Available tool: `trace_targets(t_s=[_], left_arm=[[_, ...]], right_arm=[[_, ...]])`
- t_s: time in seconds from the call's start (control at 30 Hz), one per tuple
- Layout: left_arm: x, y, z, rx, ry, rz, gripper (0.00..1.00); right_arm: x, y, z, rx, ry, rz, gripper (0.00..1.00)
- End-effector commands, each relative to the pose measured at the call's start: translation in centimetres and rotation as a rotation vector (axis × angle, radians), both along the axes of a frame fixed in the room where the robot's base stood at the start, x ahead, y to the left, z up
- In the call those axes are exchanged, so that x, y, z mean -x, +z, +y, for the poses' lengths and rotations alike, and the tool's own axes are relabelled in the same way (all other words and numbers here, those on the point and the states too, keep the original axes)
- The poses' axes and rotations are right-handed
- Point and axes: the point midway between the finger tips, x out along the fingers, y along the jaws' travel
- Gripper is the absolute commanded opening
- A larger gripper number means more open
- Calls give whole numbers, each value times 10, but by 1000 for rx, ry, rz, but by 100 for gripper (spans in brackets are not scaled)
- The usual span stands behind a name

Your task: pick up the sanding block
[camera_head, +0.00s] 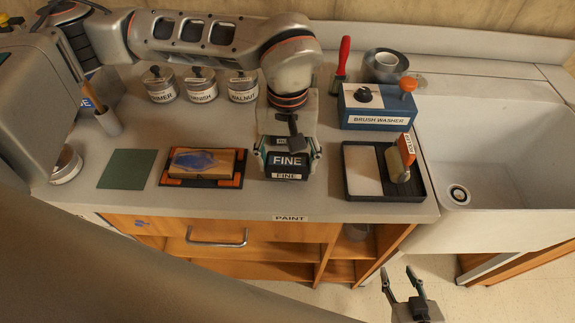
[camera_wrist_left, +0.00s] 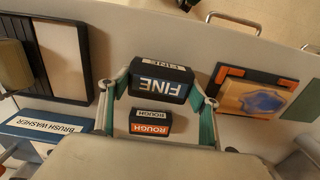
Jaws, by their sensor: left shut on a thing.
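The dark sanding block labelled FINE (camera_head: 287,166) is between the two fingers of my left gripper (camera_head: 289,152), which is shut on it. In the left wrist view the FINE block (camera_wrist_left: 159,82) sits between the green-sided fingertips. I cannot tell whether it touches the counter. A second block labelled ROUGH (camera_wrist_left: 151,123) shows behind it on the counter; the head view mostly hides it. My right gripper (camera_head: 402,280) is open and empty, low in front of the cabinet.
A wood board with a blue patch (camera_head: 203,161) lies left of the block, beside a green sheet (camera_head: 126,169). A black tray (camera_head: 383,194) with a roller is to the right, below the brush washer (camera_head: 376,108). Labelled jars (camera_head: 201,88) stand behind; a sink (camera_head: 490,140) is far right.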

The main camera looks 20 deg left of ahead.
Motion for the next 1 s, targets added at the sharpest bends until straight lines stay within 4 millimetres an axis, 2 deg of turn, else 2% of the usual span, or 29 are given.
trace_targets(t_s=[0.3, 0.5, 0.7, 1.0], left_arm=[[-2, 90, 0, 1, 1, -8, 39], [-1, 138, 0, 0, 1, -6, 39], [0, 166, 0, 0, 0, -3, 39], [0, 177, 0, 1, -1, 0, 39]], right_arm=[[0, -2, 0, 0, 0, 1, 40], [0, -2, 0, 0, 0, 1, 40], [0, 0, 0, 1, 1, 0, 40], [0, 0, 0, 0, 1, -1, 40]])
